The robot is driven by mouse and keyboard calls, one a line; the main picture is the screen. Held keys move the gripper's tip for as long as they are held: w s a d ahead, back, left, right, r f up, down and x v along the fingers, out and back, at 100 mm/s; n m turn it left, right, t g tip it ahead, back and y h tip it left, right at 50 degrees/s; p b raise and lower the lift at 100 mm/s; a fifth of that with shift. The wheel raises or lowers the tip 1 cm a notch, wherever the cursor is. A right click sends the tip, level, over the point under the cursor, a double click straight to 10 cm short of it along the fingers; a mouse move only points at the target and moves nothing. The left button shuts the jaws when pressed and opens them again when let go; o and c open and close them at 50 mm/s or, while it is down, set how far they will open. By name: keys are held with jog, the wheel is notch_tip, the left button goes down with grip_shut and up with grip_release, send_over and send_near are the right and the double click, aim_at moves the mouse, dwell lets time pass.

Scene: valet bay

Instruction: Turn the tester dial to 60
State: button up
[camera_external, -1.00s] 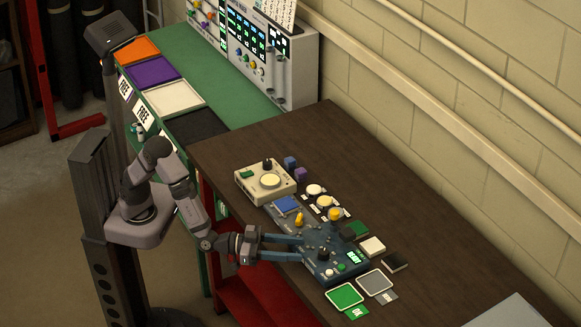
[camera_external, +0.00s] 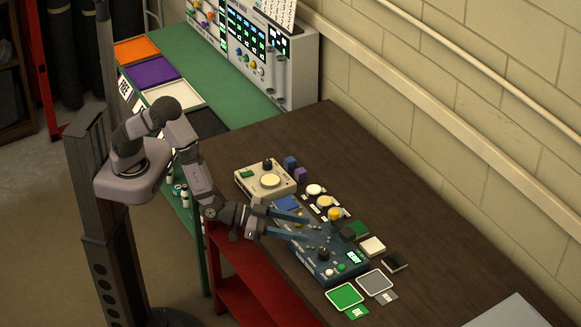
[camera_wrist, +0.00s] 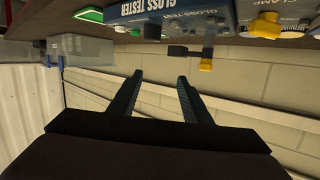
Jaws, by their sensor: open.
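The gloss tester (camera_external: 310,268) is a dark blue box on the brown table, with a lit display (camera_external: 355,256) and small buttons on its front part. A black round dial (camera_external: 323,254) stands on it, left of the display; I cannot read its setting. My gripper (camera_external: 312,228) is open and empty, with its blue fingers spread above the tester's far half, apart from the dial. In the wrist view, the tester's lettered blue side (camera_wrist: 180,12) shows at the top edge, and the open fingers (camera_wrist: 160,78) point at the wall.
A cream device (camera_external: 258,189) with a round yellow pad stands behind the tester. Green (camera_external: 345,296) and grey (camera_external: 374,282) trays lie in front.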

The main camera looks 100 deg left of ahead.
aim_at(318, 257)
jog(key=f, duration=0.1)
jog(key=d+f+g+b, duration=0.1)
jog(key=f, duration=0.1)
jog(key=shift+d+f+h, duration=0.15)
jog(key=shift+f+h, duration=0.05)
jog(key=shift+h, duration=0.1)
jog(key=shift+s+d+f+g, duration=0.15)
jog(key=shift+s+f+g, duration=0.05)
jog(key=shift+f+g, duration=0.2)
jog(key=shift+p+x, duration=1.3)
jog(key=shift+x, duration=2.35)
jog(key=c, duration=1)
